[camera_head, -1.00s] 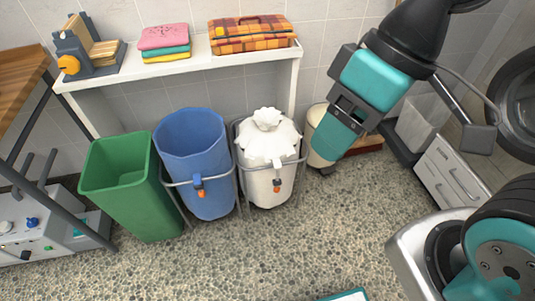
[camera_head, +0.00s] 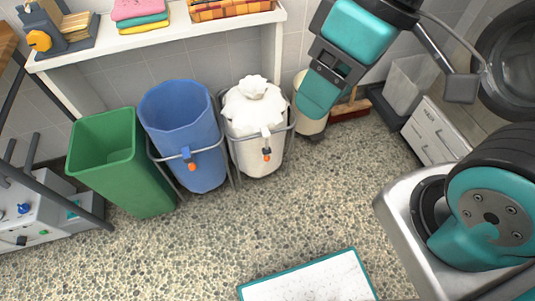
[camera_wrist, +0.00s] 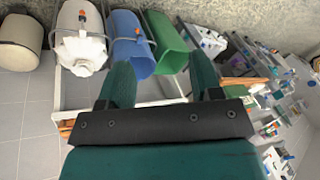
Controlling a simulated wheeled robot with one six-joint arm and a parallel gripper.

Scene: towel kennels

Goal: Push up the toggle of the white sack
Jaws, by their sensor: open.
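The white sack (camera_head: 252,100) hangs in a metal-framed stand, its gathered top bunched up. Its toggle (camera_head: 267,153) is a small orange piece on the front, just below a white strap at the rim. The sack also shows in the wrist view (camera_wrist: 80,47), upper left, with the orange toggle (camera_wrist: 82,14) near the top edge. My gripper (camera_head: 316,98) appears up and to the right of the toggle in the head view, apart from it. In the wrist view my gripper (camera_wrist: 160,80) has its two teal fingers spread with nothing between them.
A blue sack (camera_head: 185,130) with its own orange toggle (camera_head: 192,166) and a green bin (camera_head: 110,150) stand left of the white sack. A cream bin (camera_head: 309,122) stands behind my gripper. A white shelf (camera_head: 150,38) runs behind them. Pebbled floor in front is clear up to a teal-edged mat (camera_head: 310,280).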

